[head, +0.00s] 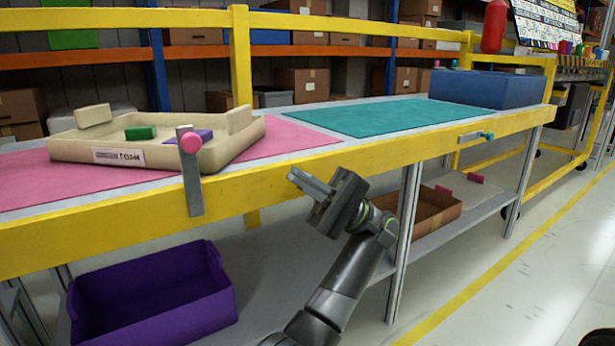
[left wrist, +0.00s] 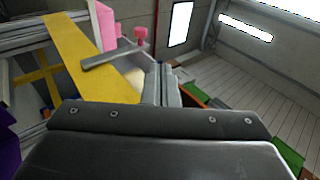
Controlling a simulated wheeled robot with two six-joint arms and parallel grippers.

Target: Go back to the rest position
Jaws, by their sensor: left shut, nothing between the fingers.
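My left gripper (head: 297,177) is in front of the workbench's yellow front edge (head: 330,162), apart from it as far as I can tell. Its fingers are shut and empty, pointing up and to the left. In the left wrist view the closed fingers (left wrist: 162,86) show beyond the dark gripper body, with the yellow edge (left wrist: 95,65) to their left. My right gripper is not in view.
A lever with a pink knob (head: 190,142) stands at the front edge, left of the gripper. A beige foam tray (head: 75,150) holding blocks sits on the pink mat (head: 40,185). A purple bin (head: 150,311) and a brown box (head: 430,218) stand below.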

